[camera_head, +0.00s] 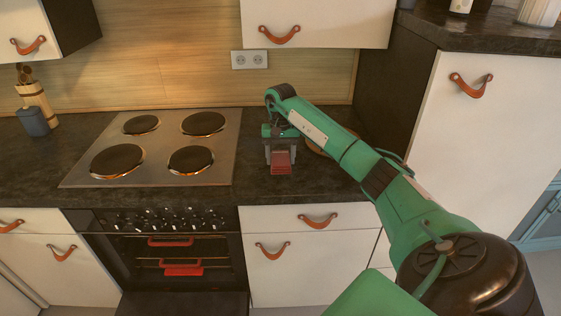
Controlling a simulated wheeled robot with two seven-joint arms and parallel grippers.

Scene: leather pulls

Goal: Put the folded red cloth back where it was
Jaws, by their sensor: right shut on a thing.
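The folded red cloth (281,164) is between the fingers of my right gripper (281,152), which points down over the dark counter (255,186) to the right of the stove. The cloth hangs below the fingertips, close to the counter top. I cannot tell whether it touches the counter. My right arm reaches in from the lower right and hides part of the counter behind it. My left gripper is not in view.
The stove (225,150) has several dark hotplates. Below it, the oven (160,262) shows red items inside. A round brown rim (318,149) lies partly behind my arm. A tall white cabinet (480,140) stands at right.

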